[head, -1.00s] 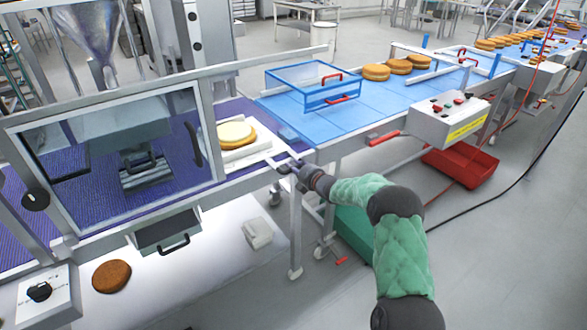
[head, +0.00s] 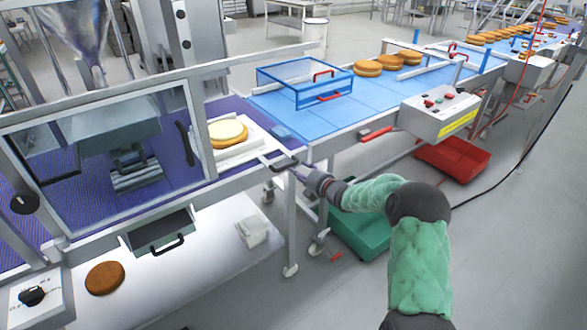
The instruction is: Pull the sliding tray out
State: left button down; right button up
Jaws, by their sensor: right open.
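The sliding tray (head: 262,146) is a pale, flat tray on the purple belt. It holds a round cake with a cream top (head: 228,134). Its dark handle (head: 285,163) sticks out at the front right edge, over the machine's front rail. My right gripper (head: 294,171) is open just to the right of the handle, very close to it. Its fingers are small and dark here, and I cannot tell whether they touch the handle. My left gripper is not in view.
A grey drawer with a black handle (head: 162,232) hangs below the glazed guard. A brown cake layer (head: 104,278) lies on the white lower shelf. A blue-framed box (head: 305,84) stands on the blue belt. A green crate (head: 362,232) and a red crate (head: 453,160) sit on the floor.

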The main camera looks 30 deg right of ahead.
jog(key=shift+v, duration=2)
jog(key=s+a+f+m+g+y, duration=0.1)
jog(key=s+a+f+m+g, duration=0.2)
jog(key=a+f+m, duration=0.6)
jog(key=s+a+f+m+g+y, duration=0.1)
jog(key=s+a+f+m+g, duration=0.2)
jog(key=a+f, duration=1)
jog(key=s+a+f+m+g, duration=0.3)
jog(key=s+a+f, duration=0.1)
jog(key=s, duration=0.4)
jog(key=s+a+f+m+g+y, duration=0.1)
jog(key=s+a+f+m+g, duration=0.2)
jog(key=s+a, duration=0.4)
jog(key=s+a+f+m+g, duration=0.2)
jog(key=s+a+f, duration=0.4)
jog(key=s, duration=0.4)
jog(key=shift+s+m+g, duration=0.35)
jog(key=shift+m+g, duration=0.05)
jog(key=shift+g, duration=0.2)
